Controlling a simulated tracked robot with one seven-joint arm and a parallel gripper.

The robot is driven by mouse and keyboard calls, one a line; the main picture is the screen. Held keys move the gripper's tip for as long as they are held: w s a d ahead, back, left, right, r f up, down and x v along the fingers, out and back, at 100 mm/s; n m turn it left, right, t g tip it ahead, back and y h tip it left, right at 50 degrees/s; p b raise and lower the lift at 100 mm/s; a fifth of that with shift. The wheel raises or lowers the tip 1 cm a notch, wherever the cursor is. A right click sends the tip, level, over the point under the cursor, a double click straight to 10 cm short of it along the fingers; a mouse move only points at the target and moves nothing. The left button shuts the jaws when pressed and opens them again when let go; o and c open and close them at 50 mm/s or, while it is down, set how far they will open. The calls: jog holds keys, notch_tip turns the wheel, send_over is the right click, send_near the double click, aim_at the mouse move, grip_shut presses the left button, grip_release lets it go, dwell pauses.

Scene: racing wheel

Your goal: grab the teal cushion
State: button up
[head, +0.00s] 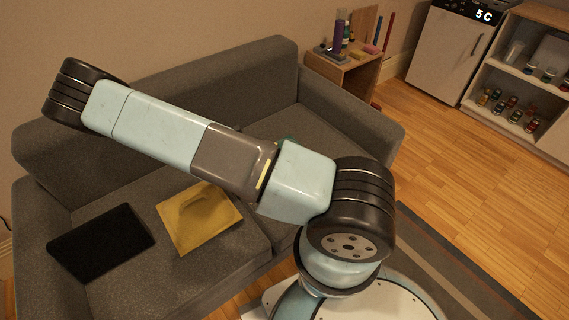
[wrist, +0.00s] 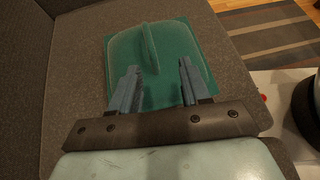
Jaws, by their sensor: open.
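The teal cushion (wrist: 180,42) lies on the grey sofa seat in the wrist view, with a raised ridge standing up along its middle. My gripper (wrist: 159,68) is open and empty, its two fingers over the near part of the cushion. The ridge lies ahead of the fingertips, roughly between them and nearer the left one. I cannot tell how high the fingers are above the cushion. In the head view my arm hides nearly all of the cushion; a thin green sliver shows behind the arm. My gripper is not visible there.
A yellow cushion (head: 199,219) and a black flat item (head: 101,243) lie on the left of the sofa (head: 240,75). A small wooden side table (head: 343,72) with bottles stands by the right armrest. Shelves (head: 517,90) stand far right. The wooden floor between is clear.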

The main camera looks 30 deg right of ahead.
jog(key=d+f+n, duration=0.1)
jog(key=d+f, duration=0.1)
jog(key=w+d+f+h, duration=0.1)
jog(key=d+f, duration=0.1)
jog(key=d, duration=0.1)
jog(key=d+f+n+t, duration=0.1)
jog(key=d+f, duration=0.1)
jog(key=d, duration=0.1)
jog(key=shift+w+d+f+n+h, duration=0.1)
jog(key=shift+w+f+n+h, duration=0.15)
jog(key=shift+n+h, duration=0.05)
jog(key=shift+w+x, duration=0.15)
jog(key=shift+x, duration=1.4)
jog(key=shift+w+x, duration=0.2)
jog(key=shift+x, duration=1.35)
jog(key=shift+r, duration=0.2)
grip_shut()
